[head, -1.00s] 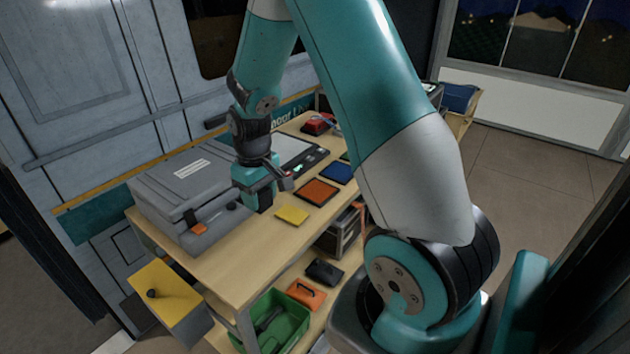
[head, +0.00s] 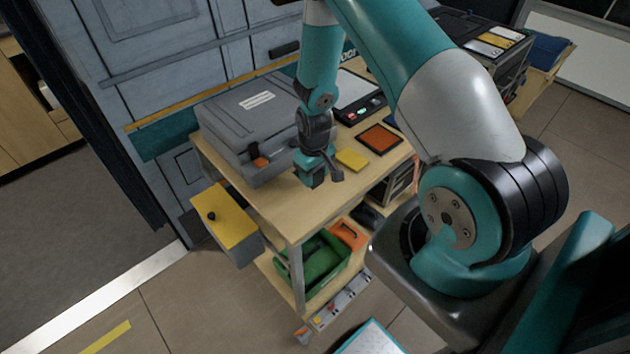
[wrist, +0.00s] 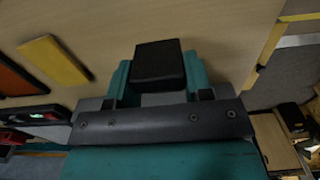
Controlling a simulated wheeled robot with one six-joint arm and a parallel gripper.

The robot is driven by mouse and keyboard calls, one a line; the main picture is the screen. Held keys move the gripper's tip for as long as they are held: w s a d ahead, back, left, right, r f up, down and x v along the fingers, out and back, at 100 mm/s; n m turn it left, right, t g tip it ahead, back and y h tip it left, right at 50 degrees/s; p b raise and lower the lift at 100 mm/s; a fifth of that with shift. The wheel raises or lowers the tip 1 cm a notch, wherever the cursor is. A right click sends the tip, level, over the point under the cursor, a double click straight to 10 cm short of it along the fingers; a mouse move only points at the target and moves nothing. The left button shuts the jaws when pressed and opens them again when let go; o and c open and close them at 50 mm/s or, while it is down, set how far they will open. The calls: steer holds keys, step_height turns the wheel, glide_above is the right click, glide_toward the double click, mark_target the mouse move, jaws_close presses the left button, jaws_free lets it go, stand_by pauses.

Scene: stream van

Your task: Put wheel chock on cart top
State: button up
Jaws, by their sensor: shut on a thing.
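My gripper (head: 318,176) is shut on the wheel chock, a dark block. The chock (wrist: 158,65) sticks out between the jaws in the wrist view, and a dark bit of it (head: 312,181) shows in the head view. The cart top (head: 262,198) is pale wood and lies below my gripper. It also fills much of the wrist view (wrist: 105,25). The chock is over the near part of the top, right of the grey case. I cannot tell whether it touches the wood.
A grey case (head: 250,115) takes up the left of the top. A yellow pad (head: 351,160) and an orange pad (head: 379,139) lie right of my gripper. A yellow-topped box (head: 228,222) hangs at the cart's left end. A green bin (head: 318,265) is on the lower shelf.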

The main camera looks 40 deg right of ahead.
mark_target(314, 194)
steer(key=shift+f+p, duration=0.35)
steer(key=shift+f, duration=1.9)
steer(key=shift+f, duration=0.15)
steer(key=o, duration=1)
